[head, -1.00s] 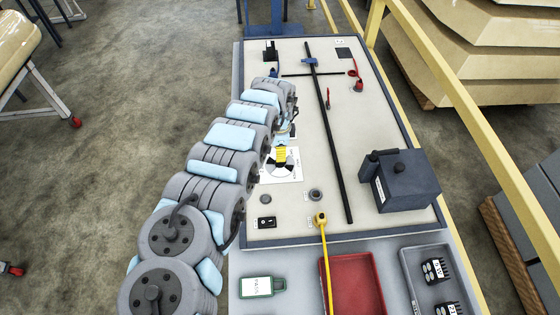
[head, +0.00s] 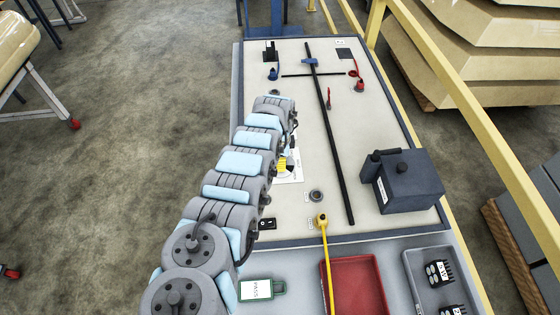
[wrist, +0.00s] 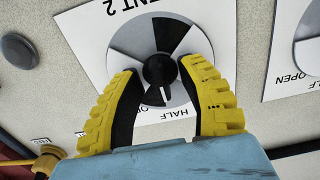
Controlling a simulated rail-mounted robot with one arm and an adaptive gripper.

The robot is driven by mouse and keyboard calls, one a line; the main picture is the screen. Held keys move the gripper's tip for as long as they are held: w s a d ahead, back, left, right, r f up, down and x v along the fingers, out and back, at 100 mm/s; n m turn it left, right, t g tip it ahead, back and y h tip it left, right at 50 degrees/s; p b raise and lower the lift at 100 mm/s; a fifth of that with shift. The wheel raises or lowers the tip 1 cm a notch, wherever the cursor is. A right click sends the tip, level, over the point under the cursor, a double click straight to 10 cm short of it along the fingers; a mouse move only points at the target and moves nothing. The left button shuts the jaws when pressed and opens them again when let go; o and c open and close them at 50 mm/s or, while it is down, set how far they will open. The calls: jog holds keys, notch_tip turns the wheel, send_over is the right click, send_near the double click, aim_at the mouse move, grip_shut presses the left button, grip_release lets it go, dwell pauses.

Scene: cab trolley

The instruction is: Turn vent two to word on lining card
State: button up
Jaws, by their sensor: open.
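The vent 2 dial (wrist: 135,38) is on a white card (wrist: 97,50) in the wrist view. It has a dark round knob (wrist: 159,71) with a white pointer mark (wrist: 165,93) towards the picture's bottom, near a "HALF" label (wrist: 174,115). My gripper (wrist: 161,82) has its yellow fingers apart, one on each side of the knob; contact cannot be told. In the head view the vent card (head: 293,177) is mostly hidden by my arm. A green-edged card (head: 262,289) lies at the front and seems to read "PASS"; I cannot tell whether it is the lining card.
Another dial card (wrist: 295,84) with an "OPEN" label is at the wrist view's right edge. A dark box (head: 402,182) stands on the panel's right. A yellow lever (head: 324,250), a red tray (head: 355,285) and a grey tray (head: 440,275) are at the front. A black bar (head: 326,130) runs along the panel.

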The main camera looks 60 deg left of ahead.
grip_shut()
jog(key=shift+n+p, duration=0.6)
jog(key=shift+n, duration=0.4)
jog(key=shift+w+d+n, duration=0.1)
jog(key=shift+n, duration=0.7)
jog(key=n, duration=0.5)
jog(key=shift+n, duration=0.3)
grip_release()
